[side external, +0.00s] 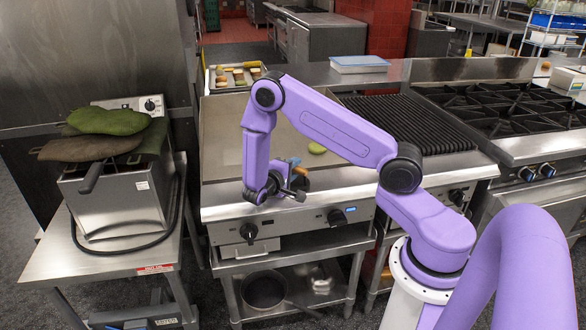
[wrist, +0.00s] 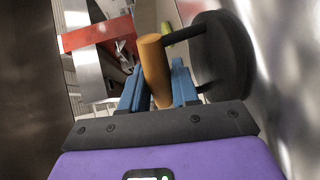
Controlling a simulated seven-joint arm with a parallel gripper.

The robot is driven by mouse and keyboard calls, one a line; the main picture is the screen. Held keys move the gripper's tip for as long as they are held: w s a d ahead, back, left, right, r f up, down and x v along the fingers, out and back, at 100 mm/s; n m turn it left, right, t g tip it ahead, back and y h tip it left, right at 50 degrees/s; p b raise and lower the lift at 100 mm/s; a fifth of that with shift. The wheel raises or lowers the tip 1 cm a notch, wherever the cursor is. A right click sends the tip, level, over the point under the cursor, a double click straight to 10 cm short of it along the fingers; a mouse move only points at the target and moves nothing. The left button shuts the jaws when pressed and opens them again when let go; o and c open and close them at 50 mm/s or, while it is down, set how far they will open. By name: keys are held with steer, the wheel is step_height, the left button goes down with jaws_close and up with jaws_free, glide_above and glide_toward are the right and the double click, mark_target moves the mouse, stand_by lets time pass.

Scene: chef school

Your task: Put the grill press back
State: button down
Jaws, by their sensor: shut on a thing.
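My gripper (wrist: 157,85) has its blue fingers shut around the wooden handle of the grill press. The press shows in the wrist view as a round dark plate (wrist: 222,55) to the right of the upright tan handle (wrist: 152,62). In the side view, my gripper (side external: 293,170) is low over the front edge of the flat griddle (side external: 225,130). The press's handle (side external: 301,173) is small and partly hidden there by my wrist. I cannot tell whether the plate touches the griddle.
A yellow-green round item (side external: 317,148) lies on the griddle. A tray of buns (side external: 235,77) sits behind it. A ribbed grill (side external: 405,125) and gas burners (side external: 510,105) are to the right. A fryer with green mitts (side external: 110,122) stands at left. The griddle's left half is clear.

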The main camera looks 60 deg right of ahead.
steer(key=c, duration=0.8)
jaws_free()
steer(key=shift+c, duration=0.2)
steer(key=shift+r, duration=0.1)
steer(key=shift+a, duration=0.35)
steer(key=a+r, duration=0.2)
steer(key=a, duration=0.9)
steer(key=s+a+r+n+y, duration=0.3)
steer(key=s+a+n+y, duration=0.1)
steer(key=s, duration=0.5)
steer(key=s+a+r+n+y, duration=0.4)
steer(key=s+y, duration=0.2)
steer(key=s, duration=0.3)
steer(key=s+a+r+n+y, duration=0.4)
steer(key=s+y, duration=0.2)
steer(key=s, duration=0.3)
steer(key=shift+a+g, duration=0.3)
steer(key=shift+a, duration=0.05)
